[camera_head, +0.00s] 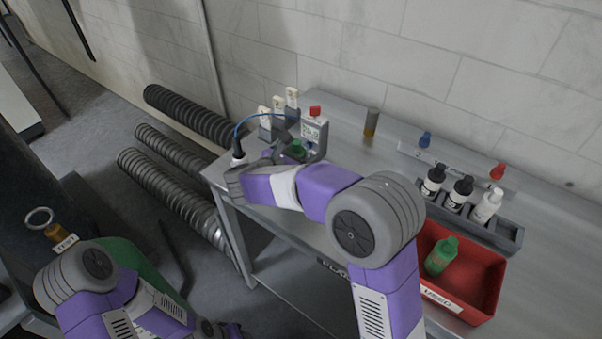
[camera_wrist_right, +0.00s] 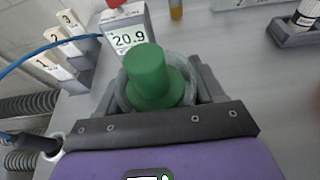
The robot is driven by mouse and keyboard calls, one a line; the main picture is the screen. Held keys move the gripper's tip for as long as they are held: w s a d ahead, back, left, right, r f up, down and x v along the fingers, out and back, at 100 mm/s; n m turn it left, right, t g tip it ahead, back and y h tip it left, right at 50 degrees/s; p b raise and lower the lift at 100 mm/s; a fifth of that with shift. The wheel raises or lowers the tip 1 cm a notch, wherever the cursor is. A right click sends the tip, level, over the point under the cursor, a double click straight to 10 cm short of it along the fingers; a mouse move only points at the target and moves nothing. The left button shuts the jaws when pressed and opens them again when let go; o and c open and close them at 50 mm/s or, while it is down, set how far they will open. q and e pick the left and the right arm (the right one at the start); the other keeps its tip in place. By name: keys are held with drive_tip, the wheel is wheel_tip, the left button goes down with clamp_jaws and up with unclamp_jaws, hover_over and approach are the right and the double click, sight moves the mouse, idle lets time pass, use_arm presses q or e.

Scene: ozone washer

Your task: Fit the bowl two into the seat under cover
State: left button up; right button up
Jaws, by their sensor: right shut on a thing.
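My right gripper (camera_head: 294,146) is over the left end of the grey bench. In the right wrist view, the right gripper (camera_wrist_right: 158,88) is shut on a clear, rounded, bowl-like piece (camera_wrist_right: 182,92). A green cylindrical part (camera_wrist_right: 148,72) rises from within it. No number can be read on the piece, so I cannot tell whether it is bowl two. The green part also shows small at the gripper in the head view (camera_head: 297,147). I cannot make out a seat or a cover. My left gripper is not in view.
A white meter (camera_wrist_right: 125,32) reading 20.9 stands just beyond the held piece. Numbered holders (camera_wrist_right: 58,72) and a blue-cabled probe (camera_head: 238,148) are to its left. A red bin (camera_head: 480,285) with a green bottle and a bottle rack (camera_head: 505,232) stand right.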

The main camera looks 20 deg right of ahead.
wheel_tip(320, 180, down, 5)
drive_tip(key=shift+r+b, duration=0.1)
drive_tip(key=shift+b, duration=0.75)
drive_tip(key=o, duration=1.2)
